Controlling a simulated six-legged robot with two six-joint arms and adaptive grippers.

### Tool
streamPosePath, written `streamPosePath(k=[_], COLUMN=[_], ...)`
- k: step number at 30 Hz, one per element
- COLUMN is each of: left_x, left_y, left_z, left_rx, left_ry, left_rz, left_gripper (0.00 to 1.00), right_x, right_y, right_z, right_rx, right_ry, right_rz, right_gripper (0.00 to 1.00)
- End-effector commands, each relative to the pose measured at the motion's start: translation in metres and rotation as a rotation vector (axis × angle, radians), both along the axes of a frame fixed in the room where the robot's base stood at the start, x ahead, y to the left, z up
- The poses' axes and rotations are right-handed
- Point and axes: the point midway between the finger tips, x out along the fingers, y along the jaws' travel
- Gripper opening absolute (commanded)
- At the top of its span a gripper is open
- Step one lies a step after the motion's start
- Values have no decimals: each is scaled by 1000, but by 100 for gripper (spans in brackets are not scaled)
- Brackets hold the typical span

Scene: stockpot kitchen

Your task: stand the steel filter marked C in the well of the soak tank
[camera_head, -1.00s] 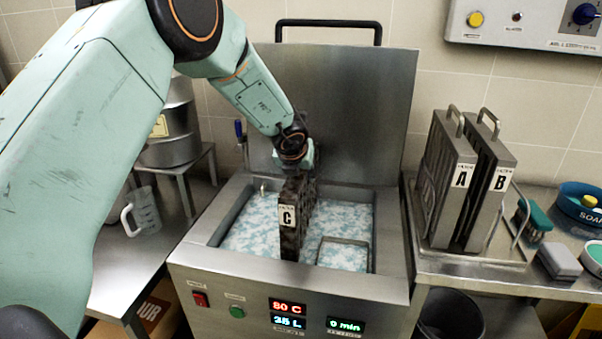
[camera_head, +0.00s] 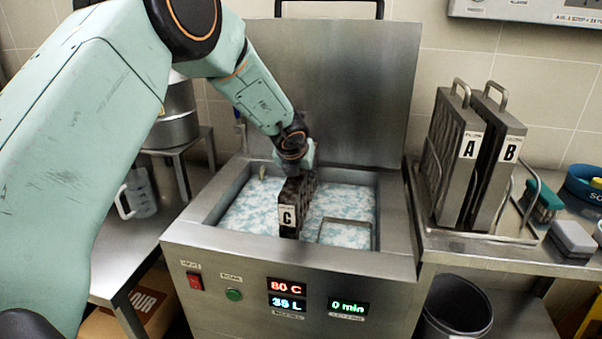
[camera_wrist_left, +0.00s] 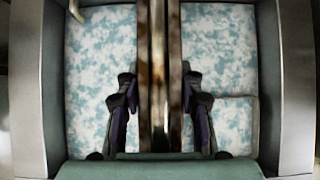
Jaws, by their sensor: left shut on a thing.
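The dark, soiled filter marked C (camera_head: 288,217) stands roughly upright in the soak tank (camera_head: 203,236), its lower part hidden under blue-white foam. My left gripper (camera_head: 298,170) is above it, shut on its top. In the left wrist view the filter's top edge and handle (camera_wrist_left: 158,60) run between the fingers of my left gripper (camera_wrist_left: 162,112), with foam on both sides. The foam hides the tank's floor and the well, so I cannot tell whether the filter touches bottom. A thin rectangular outline (camera_head: 346,221) shows at the foam's right front. My right gripper is not in view.
The tank's lid (camera_head: 335,90) stands open behind. Filters A (camera_head: 462,165) and B (camera_head: 505,160) stand in a rack on the right counter. A clear jug (camera_head: 140,193) and a steel pot (camera_head: 178,115) are at left. A bin (camera_head: 456,305) stands below right.

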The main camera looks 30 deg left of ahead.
Motion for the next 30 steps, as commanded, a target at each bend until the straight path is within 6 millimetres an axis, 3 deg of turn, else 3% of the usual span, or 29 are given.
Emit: streamPosePath(k=[30], left_x=[2], left_y=[0], left_z=[-73], left_rx=[0], left_ry=[-7], left_rz=[-1], left_gripper=[0], right_x=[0], right_y=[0], right_z=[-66], right_rx=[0], right_ry=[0], right_rz=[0], right_gripper=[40])
